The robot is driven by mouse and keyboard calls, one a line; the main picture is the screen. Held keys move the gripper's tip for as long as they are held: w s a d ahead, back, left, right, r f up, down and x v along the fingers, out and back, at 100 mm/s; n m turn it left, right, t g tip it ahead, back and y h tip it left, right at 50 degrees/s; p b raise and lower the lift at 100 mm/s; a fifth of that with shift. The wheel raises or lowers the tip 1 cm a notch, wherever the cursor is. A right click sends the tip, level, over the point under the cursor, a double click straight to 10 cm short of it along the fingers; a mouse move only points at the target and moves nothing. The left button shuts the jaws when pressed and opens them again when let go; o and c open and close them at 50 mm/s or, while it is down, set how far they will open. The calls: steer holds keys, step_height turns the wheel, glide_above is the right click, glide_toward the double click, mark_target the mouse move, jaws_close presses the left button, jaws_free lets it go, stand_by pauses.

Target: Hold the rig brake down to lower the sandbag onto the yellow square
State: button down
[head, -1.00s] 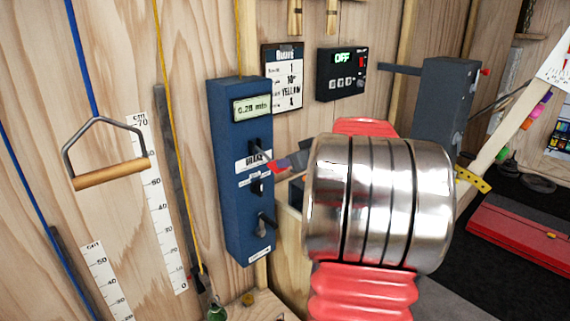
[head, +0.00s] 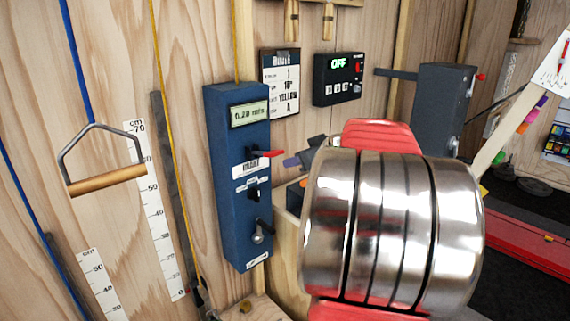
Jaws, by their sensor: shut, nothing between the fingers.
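The rig brake lever (head: 267,154), with a red tip, sticks out roughly level from the blue control box (head: 238,185) on the wooden wall. My gripper (head: 300,157) shows only in part, as small dark and purple pieces just right of the red tip. Its fingers are shut and look apart from the lever. My large silver and red arm link hides much of the area right of the box. I cannot make out the sandbag or the yellow square.
A lit display (head: 249,113) tops the blue box; two more controls sit below the lever. A route card (head: 280,85) and black OFF panel (head: 338,79) hang beside it. A wood-handled hanger (head: 107,180), ropes and cm scales (head: 157,215) are at left.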

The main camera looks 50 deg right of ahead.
steer(key=s, duration=0.6)
steer(key=shift+s+a, duration=0.4)
steer(key=shift+r, duration=0.1)
stand_by(0.5)
steer(key=w+a+n+g+y, duration=0.1)
steer(key=w+a+g+y, duration=0.15)
steer(key=a, duration=1.15)
steer(key=w+a+n+g+y, duration=0.1)
steer(key=w+a+y, duration=0.2)
steer(key=a, duration=1.1)
steer(key=s+a+f+g+h, duration=0.3)
steer(key=s+a+f+h, duration=0.1)
steer(key=s+a+f, duration=0.7)
steer(key=s+a, duration=0.3)
steer(key=a, duration=0.1)
steer(key=shift+s+a+f+m, duration=0.15)
steer(key=shift+s+f+m, duration=0.1)
steer(key=shift+s+m, duration=0.15)
